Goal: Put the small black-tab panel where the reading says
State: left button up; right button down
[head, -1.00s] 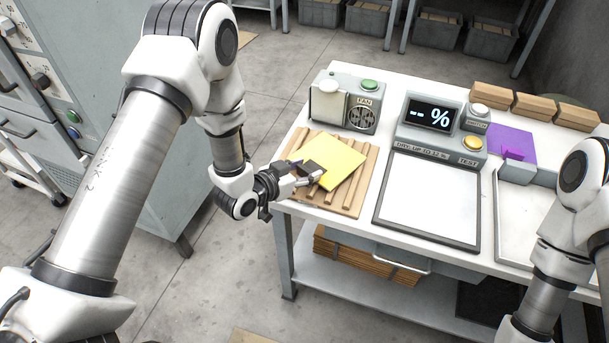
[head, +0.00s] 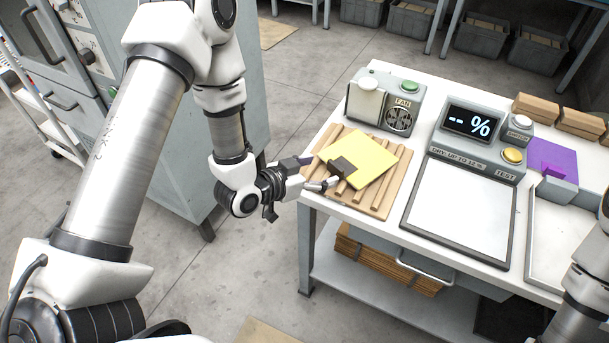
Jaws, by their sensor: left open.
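The yellow panel (head: 368,160) with a black tab (head: 342,167) lies on the slatted wooden rack (head: 378,203) at the table's left end. Its tab points toward my left gripper (head: 320,172), which is open with its fingertips close to the tab. I cannot tell whether a fingertip touches it. The meter display (head: 469,121) shows "-- %" and its label reads "DRY: UP TO 12 %". The meter's pale plate (head: 458,208) is empty. My right arm shows at the lower right edge; its gripper is out of view.
A fan unit (head: 384,101) with a green button stands behind the rack. A yellow TEST button (head: 512,156) and a white switch sit on the meter. A purple panel (head: 553,158) stands at the right, near wooden blocks (head: 536,107). A grey cabinet is behind my left arm.

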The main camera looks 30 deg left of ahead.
pick_arm(q)
jog(key=v, duration=0.6)
jog(key=s+a+f+n+g+y, duration=0.1)
jog(key=s+f+n+g+y, duration=0.1)
jog(key=s+f+g, duration=0.4)
jog(key=s+a+f+n+g+y, duration=0.1)
jog(key=s+f+n+g+y, duration=0.2)
jog(key=s+f, duration=1.3)
jog(key=g, duration=0.3)
jog(key=shift+a+f+y, duration=0.25)
jog(key=shift+f+y, duration=0.1)
jog(key=shift+y, duration=0.05)
pick_arm(e)
jog(key=shift+f, duration=0.25)
